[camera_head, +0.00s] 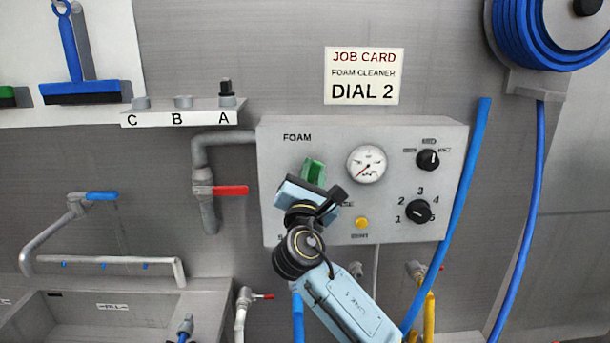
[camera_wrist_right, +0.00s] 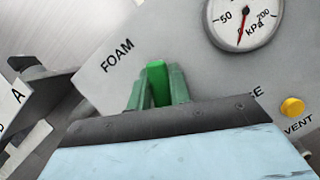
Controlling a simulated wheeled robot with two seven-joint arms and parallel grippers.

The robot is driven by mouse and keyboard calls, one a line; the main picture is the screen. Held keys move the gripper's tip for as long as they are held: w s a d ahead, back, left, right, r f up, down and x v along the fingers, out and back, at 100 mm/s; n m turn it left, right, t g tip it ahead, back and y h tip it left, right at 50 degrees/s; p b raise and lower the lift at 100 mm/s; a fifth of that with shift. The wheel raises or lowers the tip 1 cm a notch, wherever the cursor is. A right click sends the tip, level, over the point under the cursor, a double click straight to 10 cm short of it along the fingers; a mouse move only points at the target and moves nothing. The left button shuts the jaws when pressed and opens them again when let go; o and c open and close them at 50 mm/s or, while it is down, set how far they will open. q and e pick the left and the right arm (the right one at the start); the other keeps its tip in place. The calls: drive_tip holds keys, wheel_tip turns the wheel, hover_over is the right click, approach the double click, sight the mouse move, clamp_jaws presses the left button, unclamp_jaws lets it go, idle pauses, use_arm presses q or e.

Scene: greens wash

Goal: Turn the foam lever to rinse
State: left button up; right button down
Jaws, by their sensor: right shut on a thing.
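The foam lever is bright green in the right wrist view (camera_wrist_right: 157,84). It sits on the grey control panel (camera_head: 400,147), below the word FOAM. My right gripper (camera_head: 312,174) is in front of the panel's left part and is shut on the lever. In the right wrist view, its darker green fingers (camera_wrist_right: 159,88) stand on both sides of the lever. My gripper and wrist hide the lever's base and most of its surrounding labels. Only the last letters of a label show to the right. My left gripper is not in view.
A pressure gauge (camera_head: 367,164), a yellow vent button (camera_head: 361,223) and two black dials (camera_head: 428,159) (camera_head: 418,211) are right of my gripper. A red-handled valve (camera_head: 230,191) is on the pipe to the left. A blue hose (camera_head: 460,190) crosses the panel's right edge.

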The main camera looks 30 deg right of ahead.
drive_tip(key=f+m+g, duration=0.1)
drive_tip(key=m, duration=0.1)
drive_tip(key=s+d+m+g+b, duration=0.1)
drive_tip(key=m, duration=0.2)
drive_tip(key=d+f+m+g, duration=0.1)
drive_tip(key=m, duration=0.2)
drive_tip(key=shift+s+d+f+g+h, duration=0.1)
drive_tip(key=shift+s+f+g+h, duration=0.1)
drive_tip(key=shift+f+g+h, duration=0.15)
drive_tip(key=m, duration=0.1)
drive_tip(key=f+m+g, duration=0.1)
drive_tip(key=m, duration=0.2)
drive_tip(key=shift+s+d+f, duration=0.15)
drive_tip(key=shift+d+f, duration=0.15)
drive_tip(key=shift+f, duration=0.05)
drive_tip(key=shift+d+f+m+g+y, duration=0.1)
drive_tip(key=shift+f+m+g+y, duration=0.55)
drive_tip(key=shift+m, duration=0.65)
drive_tip(key=shift+f, duration=0.2)
drive_tip(key=c, duration=1.3)
unclamp_jaws()
drive_tip(key=shift+s, duration=0.1)
drive_tip(key=shift+r, duration=0.1)
drive_tip(key=b+v, duration=0.1)
drive_tip(key=v, duration=0.5)
drive_tip(key=b+v, duration=0.1)
drive_tip(key=v, duration=0.6)
drive_tip(key=shift+s+a, duration=0.1)
drive_tip(key=shift+a, duration=0.1)
